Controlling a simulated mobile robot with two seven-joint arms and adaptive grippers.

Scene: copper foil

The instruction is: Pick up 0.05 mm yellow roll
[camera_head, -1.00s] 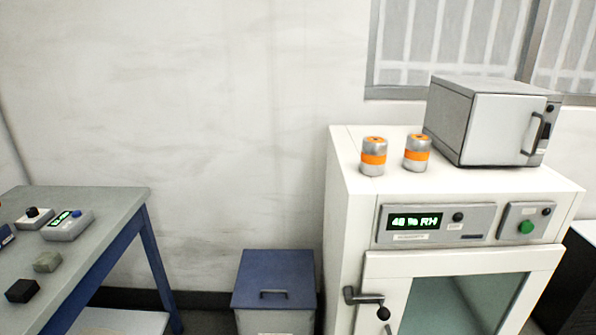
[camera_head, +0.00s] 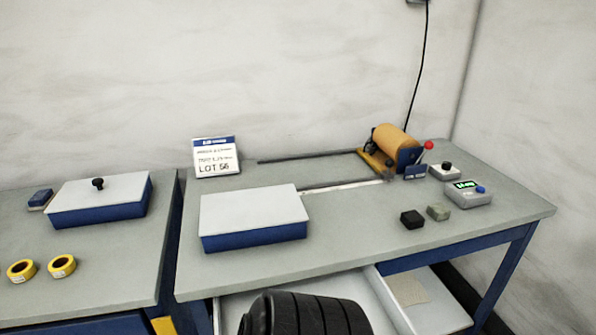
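Two small yellow rolls lie on the left table in the head view. One yellow roll (camera_head: 10,271) is near the left edge of the picture, and the other yellow roll (camera_head: 52,266) is just to its right. No thickness marking can be read on either, so I cannot tell which is 0.05 mm.
A white-topped blue box with a black knob (camera_head: 113,189) stands behind the rolls. The right table (camera_head: 355,232) holds a white-topped blue block (camera_head: 252,212), a lot sign (camera_head: 215,158), an orange roll on a stand (camera_head: 395,139) and small devices. A narrow gap separates the tables.

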